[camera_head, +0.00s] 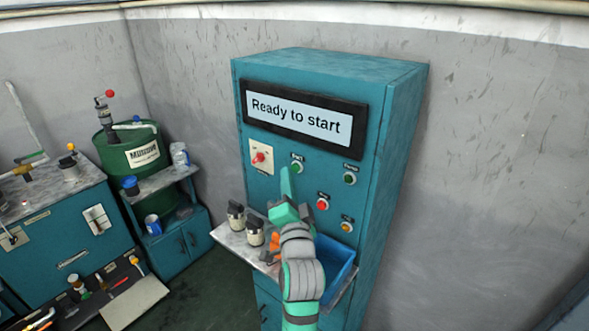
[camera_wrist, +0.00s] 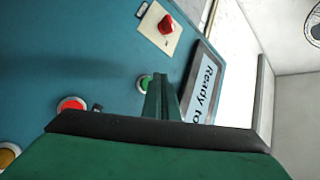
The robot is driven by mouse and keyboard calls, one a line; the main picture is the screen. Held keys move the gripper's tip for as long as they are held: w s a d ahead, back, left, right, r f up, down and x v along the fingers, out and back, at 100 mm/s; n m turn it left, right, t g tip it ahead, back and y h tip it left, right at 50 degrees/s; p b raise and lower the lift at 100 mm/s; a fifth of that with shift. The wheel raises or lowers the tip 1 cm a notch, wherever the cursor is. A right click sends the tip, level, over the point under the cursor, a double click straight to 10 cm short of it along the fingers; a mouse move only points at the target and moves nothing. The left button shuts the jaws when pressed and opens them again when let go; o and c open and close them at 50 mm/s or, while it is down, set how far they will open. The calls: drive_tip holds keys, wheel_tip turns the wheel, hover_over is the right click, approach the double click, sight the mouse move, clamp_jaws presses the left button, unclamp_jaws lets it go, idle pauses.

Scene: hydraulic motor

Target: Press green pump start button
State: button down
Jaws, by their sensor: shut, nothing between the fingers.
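A teal control cabinet (camera_head: 395,130) has two green buttons on its front. The left green button (camera_head: 297,167) is beside the tip of my gripper (camera_head: 286,172), and the right green button (camera_head: 349,178) is farther right; their small labels are too blurred to read surely. In the wrist view, one green button (camera_wrist: 145,83) shows right beside my closed fingers (camera_wrist: 160,93), partly covered by them. I cannot tell whether the fingertips touch the button or panel. My gripper is shut and empty.
The cabinet display (camera_head: 298,112) reads "Ready to start". A red rotary switch (camera_head: 260,158), a red button (camera_head: 322,203) and a yellow button (camera_head: 346,226) are nearby. Below, a shelf (camera_head: 232,240) holds dark-topped containers (camera_head: 254,231) and a blue tray (camera_head: 338,262).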

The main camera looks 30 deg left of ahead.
drive_tip(key=shift+w, duration=0.2)
drive_tip(key=shift+w, duration=0.25)
drive_tip(key=shift+w+d, duration=0.1)
drive_tip(key=shift+w, duration=0.25)
idle(0.9)
drive_tip(key=shift+s, duration=0.8)
drive_tip(key=s, duration=0.5)
drive_tip(key=shift+a, duration=0.25)
